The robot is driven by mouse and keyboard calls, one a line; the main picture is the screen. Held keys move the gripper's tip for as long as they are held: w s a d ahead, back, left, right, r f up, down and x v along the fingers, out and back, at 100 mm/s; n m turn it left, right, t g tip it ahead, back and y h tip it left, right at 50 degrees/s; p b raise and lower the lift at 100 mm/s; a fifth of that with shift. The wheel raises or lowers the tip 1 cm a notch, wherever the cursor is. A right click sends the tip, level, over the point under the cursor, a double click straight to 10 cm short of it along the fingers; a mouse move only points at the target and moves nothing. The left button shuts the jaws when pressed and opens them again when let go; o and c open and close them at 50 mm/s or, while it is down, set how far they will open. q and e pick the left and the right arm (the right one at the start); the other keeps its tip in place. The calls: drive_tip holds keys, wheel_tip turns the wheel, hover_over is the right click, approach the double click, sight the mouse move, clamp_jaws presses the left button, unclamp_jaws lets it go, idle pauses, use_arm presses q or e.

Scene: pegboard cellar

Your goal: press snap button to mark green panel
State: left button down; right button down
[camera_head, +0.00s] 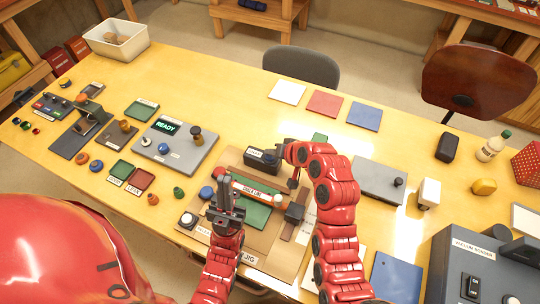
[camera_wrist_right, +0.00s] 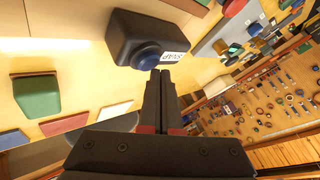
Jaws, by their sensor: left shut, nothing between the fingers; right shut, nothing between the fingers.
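The snap button is a dark box (camera_head: 262,161) with a white label at the back edge of the wooden jig board (camera_head: 235,161). In the right wrist view the box (camera_wrist_right: 128,28) shows a round blue button (camera_wrist_right: 147,56) and the label SNAP. My right gripper (camera_wrist_right: 160,72) is shut and empty, its tips close to the blue button; I cannot tell if they touch. My left gripper (camera_head: 226,187) is shut and empty over the jig's left part.
A grey console (camera_head: 190,150) with a READY display stands left of the jig. A grey plate with a black knob (camera_head: 380,181) lies to the right. White, red and blue squares (camera_head: 325,103) lie at the back. A vacuum sender (camera_head: 460,262) fills the front right.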

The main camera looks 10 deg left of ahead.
sight(272, 159)
drive_tip(key=shift+f+b, duration=0.4)
drive_tip(key=shift+f, duration=0.15)
idle(0.4)
drive_tip(key=shift+r, duration=0.15)
idle(0.3)
drive_tip(key=shift+r+p, duration=0.3)
drive_tip(key=shift+r, duration=0.5)
drive_tip(key=shift+r+p, duration=0.75)
drive_tip(key=shift+r, duration=1.8)
drive_tip(key=shift+f, duration=0.1)
